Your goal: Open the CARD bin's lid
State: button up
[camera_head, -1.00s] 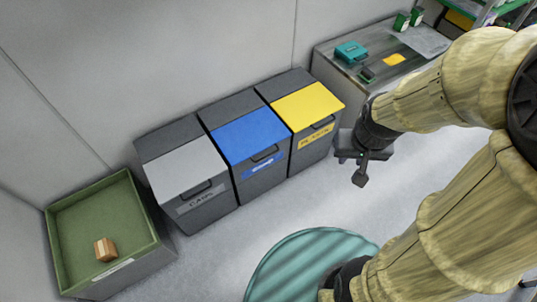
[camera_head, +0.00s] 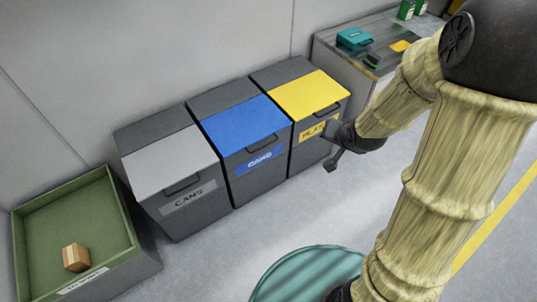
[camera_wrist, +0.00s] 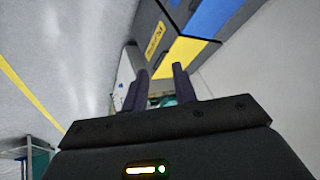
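The CARD bin (camera_head: 262,174) is the dark grey middle one of three, with a blue lid (camera_head: 243,130) that lies shut. Its dark handle (camera_head: 264,144) is at the lid's front edge, above a blue label. My gripper (camera_head: 334,162) is to its right, in front of the yellow-lidded bin, apart from the CARD bin and its handle. In the wrist view, the two fingers of my gripper (camera_wrist: 156,88) stand apart with nothing held between them. The blue lid (camera_wrist: 212,14) shows at the top of that view, beyond the yellow lid.
The grey-lidded CANS bin (camera_head: 180,165) stands left and the yellow-lidded bin (camera_head: 308,95) right, both shut. A green-lined crate (camera_head: 60,215) holding a small brown box (camera_head: 76,257) is far left. A workbench (camera_head: 330,62) stands behind right.

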jog(key=w+a+f+m+t+y+b, duration=0.1)
jog(key=w+a+f+m+y+b, duration=0.1)
jog(key=f+b, duration=0.7)
jog(key=w+a+f+m+t+y+b, duration=0.2)
jog(key=w+a+f+y+b, duration=0.1)
jog(key=f+b, duration=0.6)
jog(key=w+a+f+m+t+y+b, duration=0.2)
jog(key=w+a+f+m+y+b, duration=0.1)
jog(key=f+b, duration=0.6)
jog(key=shift+w+a+f, duration=0.4)
jog(key=shift+a+f, duration=0.2)
jog(key=shift+f, duration=0.1)
jog(key=shift+a+f+b, duration=0.1)
jog(key=shift+b, duration=0.2)
